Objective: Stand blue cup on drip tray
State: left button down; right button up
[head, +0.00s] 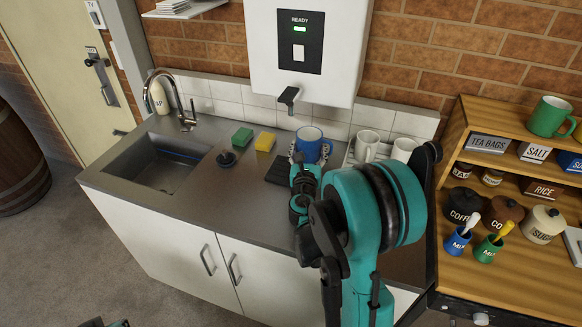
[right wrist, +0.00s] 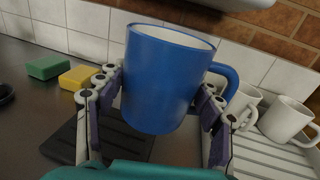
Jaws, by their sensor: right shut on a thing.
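The blue cup (head: 309,143) is upright between the fingers of my right gripper (head: 309,165). In the right wrist view the blue cup (right wrist: 160,85) fills the middle, its handle to the right, and my right gripper (right wrist: 162,95) is shut around its sides. The black drip tray (head: 281,172) lies on the counter below the dispenser spout, just left of the gripper. In the right wrist view the drip tray (right wrist: 70,142) shows below and left of the cup; the cup and gripper hide part of it. The cup appears held above the counter.
The white dispenser (head: 345,50) with its spout (head: 288,95) hangs above. White mugs (head: 366,146) stand on a ribbed drainer (right wrist: 255,155) to the right. Green (head: 242,137) and yellow (head: 265,141) sponges lie left, beyond a black plug (head: 226,158) near the sink (head: 150,180).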

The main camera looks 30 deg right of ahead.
jog(key=w+a+f, duration=0.1)
jog(key=w+a+f+b, duration=0.1)
jog(key=w, duration=0.1)
jog(key=w+a+f+b, duration=0.1)
jog(key=w+f, duration=0.1)
jog(key=shift+a, duration=0.15)
notch_tip(320, 180, down, 4)
jog(key=shift+b, duration=1.1)
jog(key=shift+r, duration=0.2)
jog(key=shift+f, duration=0.15)
jog(key=o, duration=1.5)
jog(key=shift+c, duration=0.2)
